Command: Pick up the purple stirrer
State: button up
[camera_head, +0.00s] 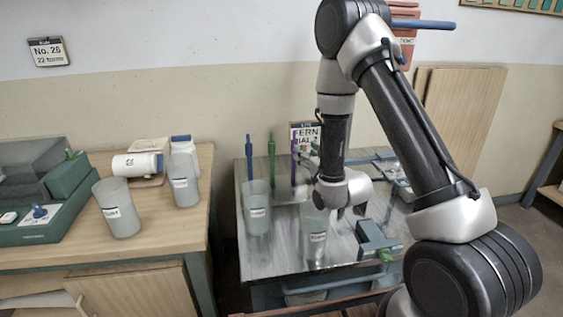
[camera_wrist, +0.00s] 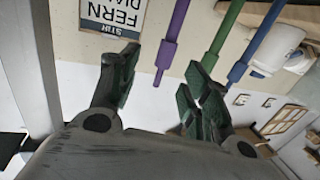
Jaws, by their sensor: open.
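The purple stirrer (camera_head: 294,165) stands upright, rightmost of three stirrers at the back of the grey table. In the wrist view the purple stirrer (camera_wrist: 174,35) hangs from the top edge, its end between my two fingertips in the picture. My gripper (camera_wrist: 162,65) is open, with one finger on each side of that end. I see no contact and cannot tell the depth gap. In the head view my gripper (camera_head: 312,165) is just right of the purple stirrer, partly hidden by my wrist.
Green (camera_head: 271,162) and blue (camera_head: 249,158) stirrers stand to the left; the green one (camera_wrist: 222,38) is close to my right finger. Cloudy buckets (camera_head: 257,210) (camera_head: 314,240) stand on the grey table (camera_head: 280,262). A sign (camera_head: 303,131) is behind. A wooden bench (camera_head: 160,235) is left.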

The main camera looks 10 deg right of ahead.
aim_at(294, 143)
jog(key=x, duration=0.8)
jog(key=shift+a, duration=0.35)
jog(key=shift+r, duration=0.1)
grip_shut()
